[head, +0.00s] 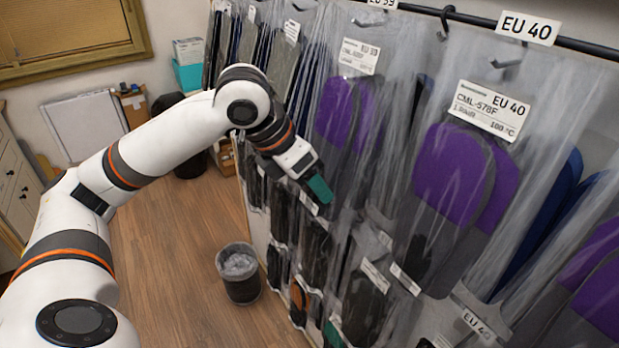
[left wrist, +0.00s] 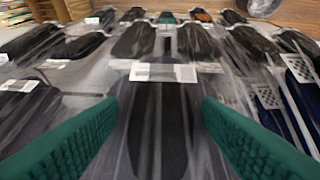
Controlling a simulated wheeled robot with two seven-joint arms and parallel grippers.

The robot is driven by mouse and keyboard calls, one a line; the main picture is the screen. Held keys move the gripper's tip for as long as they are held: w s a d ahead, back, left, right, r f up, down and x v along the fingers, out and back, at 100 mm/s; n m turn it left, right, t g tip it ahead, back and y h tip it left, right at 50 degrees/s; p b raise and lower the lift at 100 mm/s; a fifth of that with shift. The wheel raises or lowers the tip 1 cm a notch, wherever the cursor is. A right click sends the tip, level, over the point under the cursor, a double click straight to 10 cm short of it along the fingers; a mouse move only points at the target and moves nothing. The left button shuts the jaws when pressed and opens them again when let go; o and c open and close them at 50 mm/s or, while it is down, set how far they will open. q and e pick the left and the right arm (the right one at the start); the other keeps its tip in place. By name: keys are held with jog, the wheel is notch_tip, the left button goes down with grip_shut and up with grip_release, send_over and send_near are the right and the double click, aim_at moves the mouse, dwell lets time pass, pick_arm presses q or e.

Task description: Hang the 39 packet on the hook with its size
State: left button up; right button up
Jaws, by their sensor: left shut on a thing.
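The 39 packet (head: 359,64) is a clear bag with purple and grey insoles and a white label that seems to read EU 39. It hangs upright below the size tag EU 39 (head: 382,3), which the top edge cuts off. Whether its top is on the hook cannot be made out. My left gripper (head: 320,188) has green fingers and is at the lower left of this packet, shut on it as far as I can tell. In the left wrist view the green pads (left wrist: 160,135) stand on both sides of clear plastic. My right gripper is not in view.
An EU 40 packet (head: 452,180) hangs to the right under the EU 40 tag (head: 527,28) and its hook (head: 445,20). More packets hang in rows below and to the left. A bin (head: 240,273) stands on the open wooden floor.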

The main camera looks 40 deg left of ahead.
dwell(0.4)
pick_arm(q)
jog(key=o, duration=1.2)
jog(key=shift+c, duration=0.2)
jog(key=v, duration=1.2)
